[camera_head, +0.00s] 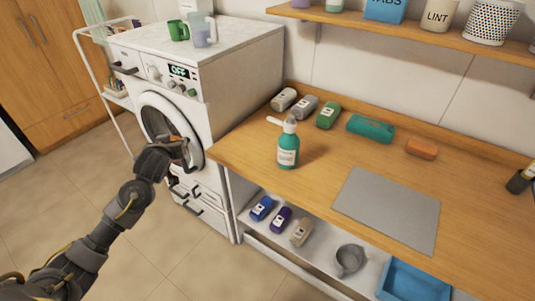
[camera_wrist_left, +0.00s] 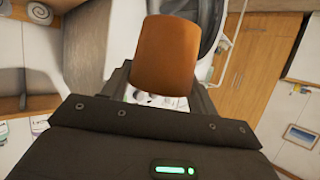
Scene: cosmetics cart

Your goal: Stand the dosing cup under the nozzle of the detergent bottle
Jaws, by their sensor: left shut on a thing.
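The detergent bottle (camera_head: 288,150) is teal with a pale label and a white pump top. It stands upright on the wooden worktop near its left front edge, and its nozzle (camera_head: 274,121) points left. My left gripper (camera_head: 183,152) is in front of the washing machine door, left of the bottle and apart from it. In the left wrist view it is shut on an orange-brown, cup-shaped thing (camera_wrist_left: 166,55), which looks like the dosing cup. My right gripper is not in view.
The washing machine (camera_head: 235,85) bears a green mug (camera_head: 178,31) and a translucent jug. Several small packs and a teal roll (camera_head: 371,128) lie along the back of the worktop (camera_head: 300,185). A grey mat (camera_head: 390,208) lies to the right. The worktop around the bottle is clear.

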